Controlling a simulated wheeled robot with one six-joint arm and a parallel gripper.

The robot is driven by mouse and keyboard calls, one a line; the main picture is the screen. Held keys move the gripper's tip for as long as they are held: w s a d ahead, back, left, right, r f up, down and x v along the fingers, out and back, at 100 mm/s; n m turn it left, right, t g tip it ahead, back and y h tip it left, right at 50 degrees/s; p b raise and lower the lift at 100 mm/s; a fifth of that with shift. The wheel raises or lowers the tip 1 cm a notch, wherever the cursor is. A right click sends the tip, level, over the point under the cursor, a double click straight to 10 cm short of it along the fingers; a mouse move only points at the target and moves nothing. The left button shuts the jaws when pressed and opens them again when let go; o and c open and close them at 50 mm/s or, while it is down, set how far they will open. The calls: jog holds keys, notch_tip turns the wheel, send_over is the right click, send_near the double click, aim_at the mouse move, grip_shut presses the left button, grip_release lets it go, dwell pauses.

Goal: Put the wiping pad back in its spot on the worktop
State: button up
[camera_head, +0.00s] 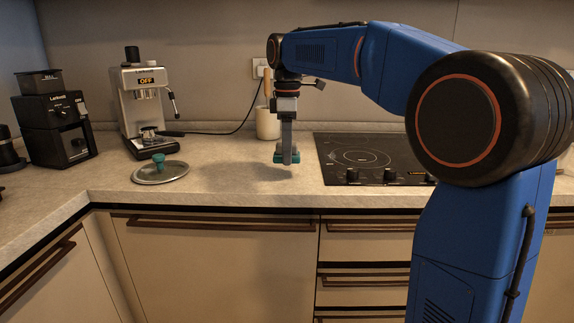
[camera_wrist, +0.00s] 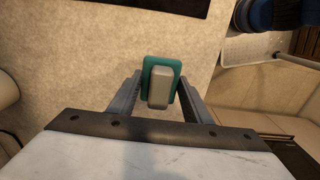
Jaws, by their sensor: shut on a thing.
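The wiping pad (camera_wrist: 174,66) is a teal pad with a grey block-shaped grip. In the wrist view it sits between my gripper's fingers (camera_wrist: 156,92), which are shut on the grey grip. In the head view my gripper (camera_head: 286,158) points down above the worktop (camera_head: 225,170), left of the hob. The teal edge of the pad (camera_head: 278,158) shows at the fingertips. The pad seems to be held above the worktop, with a soft shadow on the surface to the left. I cannot make out a marked spot for it.
The black hob (camera_head: 385,152) lies right of my gripper. A container with a wooden utensil (camera_head: 268,122) stands behind it. A glass lid (camera_head: 161,172) with a teal knob, an espresso machine (camera_head: 143,105) and a black grinder (camera_head: 55,120) stand left. The worktop between lid and gripper is clear.

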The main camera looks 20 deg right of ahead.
aim_at(288, 175)
jog(key=shift+f, duration=2.15)
jog(key=shift+f, duration=0.1)
jog(key=o, duration=1.2)
notch_tip(288, 175, up, 12)
jog(key=shift+r, duration=0.1)
